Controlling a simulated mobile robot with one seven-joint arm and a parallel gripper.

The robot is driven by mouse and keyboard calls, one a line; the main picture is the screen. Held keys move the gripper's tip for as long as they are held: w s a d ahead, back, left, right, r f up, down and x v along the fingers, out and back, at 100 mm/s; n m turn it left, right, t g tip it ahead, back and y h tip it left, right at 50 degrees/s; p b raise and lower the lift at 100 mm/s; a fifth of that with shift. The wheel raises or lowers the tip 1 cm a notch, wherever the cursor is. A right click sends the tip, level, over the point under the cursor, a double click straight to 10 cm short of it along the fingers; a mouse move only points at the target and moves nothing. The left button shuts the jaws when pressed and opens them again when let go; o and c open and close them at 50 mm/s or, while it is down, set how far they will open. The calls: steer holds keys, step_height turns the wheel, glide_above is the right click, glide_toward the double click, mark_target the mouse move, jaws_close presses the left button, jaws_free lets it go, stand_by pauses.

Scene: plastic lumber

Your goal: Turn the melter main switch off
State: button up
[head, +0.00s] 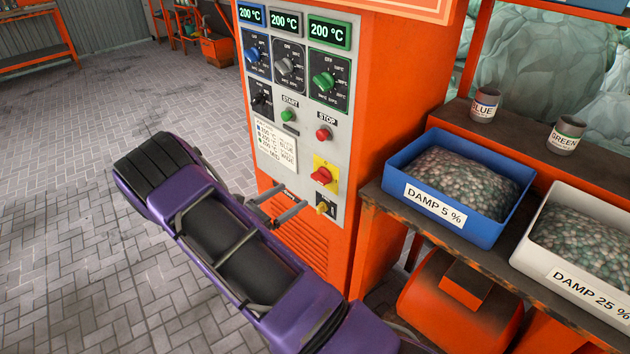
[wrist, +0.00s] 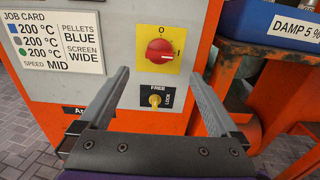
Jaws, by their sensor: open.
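The main switch is a red rotary knob (head: 322,175) on a yellow plate, low on the grey panel of the orange machine. In the wrist view the knob (wrist: 159,52) shows an O mark above it and an I mark at its right. Its handle lies roughly sideways, pointing toward the I. My gripper (head: 294,195) is open and empty, in front of the panel and a little below left of the knob in the head view. In the wrist view my gripper's two fingers (wrist: 158,73) stand either side of the knob's lower part, apart from it.
A yellow FREE/LOCK selector (wrist: 155,99) sits just below the switch. A red STOP button (head: 323,134) and green START button (head: 288,115) are above. A shelf with a blue bin (head: 402,188) of pellets stands close at the right. Floor at left is clear.

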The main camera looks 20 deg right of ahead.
mark_target(317, 179)
steer(key=x, duration=1)
steer(key=shift+w+d, duration=0.1)
steer(key=shift+d, duration=0.1)
steer(key=c, duration=1.4)
steer(key=shift+o, duration=0.2)
